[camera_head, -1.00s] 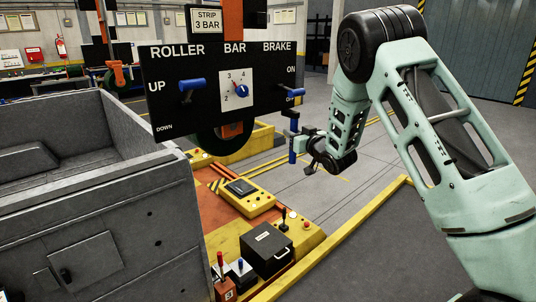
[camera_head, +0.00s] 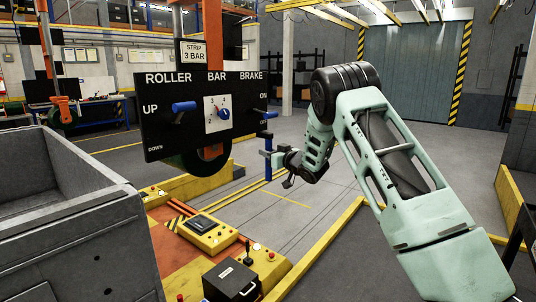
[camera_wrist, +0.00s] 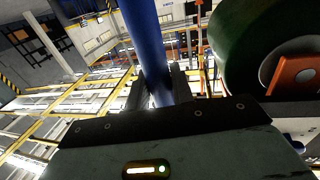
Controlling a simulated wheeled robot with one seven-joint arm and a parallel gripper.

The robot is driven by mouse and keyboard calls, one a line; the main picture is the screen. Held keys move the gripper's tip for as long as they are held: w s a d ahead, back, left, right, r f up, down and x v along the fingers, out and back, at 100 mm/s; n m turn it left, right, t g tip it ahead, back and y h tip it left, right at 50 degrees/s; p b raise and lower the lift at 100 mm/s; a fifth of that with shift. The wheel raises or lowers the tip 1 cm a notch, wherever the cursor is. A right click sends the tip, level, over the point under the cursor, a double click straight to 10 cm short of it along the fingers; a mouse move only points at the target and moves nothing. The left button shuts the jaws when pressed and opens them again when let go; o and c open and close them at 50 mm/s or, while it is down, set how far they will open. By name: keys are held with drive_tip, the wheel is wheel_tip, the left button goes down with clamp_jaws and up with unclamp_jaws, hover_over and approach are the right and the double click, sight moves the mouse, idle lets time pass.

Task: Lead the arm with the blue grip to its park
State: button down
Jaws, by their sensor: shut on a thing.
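The black control panel (camera_head: 190,132) hangs from an orange post, with a "STRIP 3 BAR" sign above it. The blue grip (camera_head: 268,144) is a short upright bar at the panel's lower right. My gripper (camera_head: 270,154) is shut on this grip, at the end of my pale green arm. In the wrist view the blue grip (camera_wrist: 143,38) runs down between the two dark fingers of my gripper (camera_wrist: 158,88). A dark green roller (camera_wrist: 240,55) with an orange bracket stands beside it on the right. The park is not identifiable.
A grey cart (camera_head: 75,245) stands at the left. A yellow and orange machine base (camera_head: 185,262) with a pendant (camera_head: 208,232) and a black box (camera_head: 232,280) lies below the panel. The grey floor (camera_head: 330,240) to the right is open, crossed by yellow edging.

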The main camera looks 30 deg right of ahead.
drive_tip(key=c, duration=1.3)
unclamp_jaws()
drive_tip(key=shift+w+d, duration=0.1)
drive_tip(key=shift+d, duration=0.3)
drive_tip(key=shift+o, duration=0.2)
drive_tip(key=shift+a, duration=0.1)
drive_tip(key=s+d+b, duration=0.2)
drive_tip(key=s+b, duration=0.2)
drive_tip(key=s, duration=1.3)
drive_tip(key=shift+s, duration=0.15)
